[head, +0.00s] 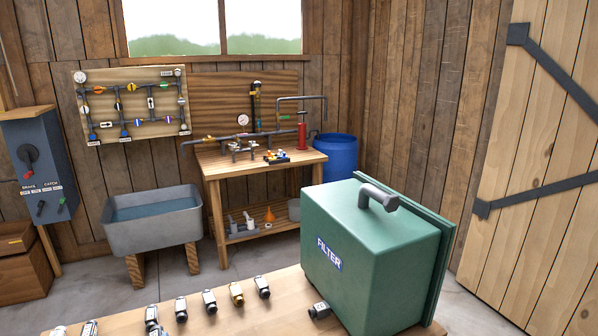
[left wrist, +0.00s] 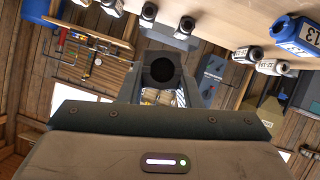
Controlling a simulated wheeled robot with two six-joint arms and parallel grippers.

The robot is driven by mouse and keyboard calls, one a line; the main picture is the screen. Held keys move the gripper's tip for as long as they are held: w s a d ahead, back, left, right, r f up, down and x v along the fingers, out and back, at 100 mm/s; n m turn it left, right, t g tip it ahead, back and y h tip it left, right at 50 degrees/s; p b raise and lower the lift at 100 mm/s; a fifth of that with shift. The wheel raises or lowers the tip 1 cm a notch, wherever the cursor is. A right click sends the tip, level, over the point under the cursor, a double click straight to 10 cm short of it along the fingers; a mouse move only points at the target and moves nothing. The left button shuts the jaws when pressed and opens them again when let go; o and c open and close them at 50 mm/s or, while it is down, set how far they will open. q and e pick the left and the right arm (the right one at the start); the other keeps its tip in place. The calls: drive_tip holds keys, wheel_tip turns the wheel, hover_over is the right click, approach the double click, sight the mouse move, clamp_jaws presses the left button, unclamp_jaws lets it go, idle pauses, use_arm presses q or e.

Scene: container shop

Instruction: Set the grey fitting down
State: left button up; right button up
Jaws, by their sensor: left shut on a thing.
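My left gripper (left wrist: 161,82) shows only in the left wrist view. It is shut on a fitting (left wrist: 161,72), whose dark round open end faces the camera. The rest of the fitting is mostly hidden by the jaws, so its colour is hard to tell. It appears held clear of the wooden bench top, which shows at the top of that view. In the head view neither gripper is in sight.
A green filter box (head: 370,250) with a top handle fills the bench's right side. One fitting (head: 319,310) lies against its left side. Bare bench top (head: 285,290) shows between the row and the box. A sink (head: 152,220) and workbench (head: 262,165) stand behind.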

use_arm(q)
drive_tip(key=d+r+m+h, duration=0.2)
drive_tip(key=d+r, duration=0.1)
drive_tip(key=d, duration=0.4)
drive_tip(key=d+r+m+t+h, duration=0.1)
drive_tip(key=d+r, duration=0.3)
drive_tip(key=d, duration=0.4)
drive_tip(key=shift+d+m+h, duration=0.15)
drive_tip(key=shift+m+h, duration=0.55)
drive_tip(key=shift+h, duration=0.2)
